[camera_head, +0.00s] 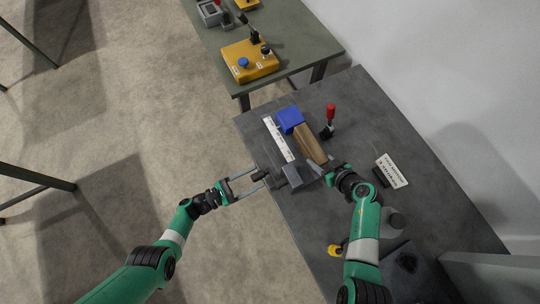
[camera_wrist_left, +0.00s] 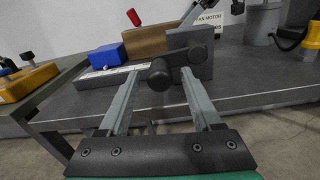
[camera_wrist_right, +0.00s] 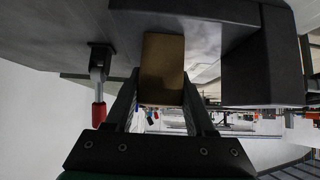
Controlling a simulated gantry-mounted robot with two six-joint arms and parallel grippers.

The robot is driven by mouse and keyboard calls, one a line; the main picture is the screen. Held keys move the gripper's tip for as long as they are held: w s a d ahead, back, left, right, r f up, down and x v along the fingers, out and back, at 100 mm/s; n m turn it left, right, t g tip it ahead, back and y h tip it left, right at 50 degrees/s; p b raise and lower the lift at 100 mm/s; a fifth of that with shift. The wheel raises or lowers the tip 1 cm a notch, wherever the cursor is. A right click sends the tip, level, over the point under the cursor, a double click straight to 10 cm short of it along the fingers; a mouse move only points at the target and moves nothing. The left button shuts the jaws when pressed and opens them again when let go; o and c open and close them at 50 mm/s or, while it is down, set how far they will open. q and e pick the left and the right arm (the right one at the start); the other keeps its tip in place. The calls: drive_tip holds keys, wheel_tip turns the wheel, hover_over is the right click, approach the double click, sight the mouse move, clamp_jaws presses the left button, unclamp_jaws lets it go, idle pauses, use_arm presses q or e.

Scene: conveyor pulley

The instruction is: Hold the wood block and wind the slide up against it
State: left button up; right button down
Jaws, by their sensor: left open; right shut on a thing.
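My left gripper (camera_head: 251,182) is open at the table's edge. In the left wrist view its fingers (camera_wrist_left: 160,82) straddle the black crank knob (camera_wrist_left: 160,76), with gaps at the sides.
A white scale strip (camera_head: 278,139) runs beside the wood block. A red-handled lever (camera_head: 330,112) stands behind it. A white label plate (camera_head: 392,171) is at the right. A yellow box (camera_head: 250,62) with buttons sits on the green table.

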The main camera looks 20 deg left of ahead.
use_arm(q)
drive_tip(key=v, duration=0.5)
idle(1.3)
drive_tip(key=v, duration=0.6)
drive_tip(key=shift+m, duration=0.4)
drive_tip(key=x, duration=1.2)
drive_tip(key=shift+w+d+r, duration=0.15)
drive_tip(key=shift+r, duration=0.05)
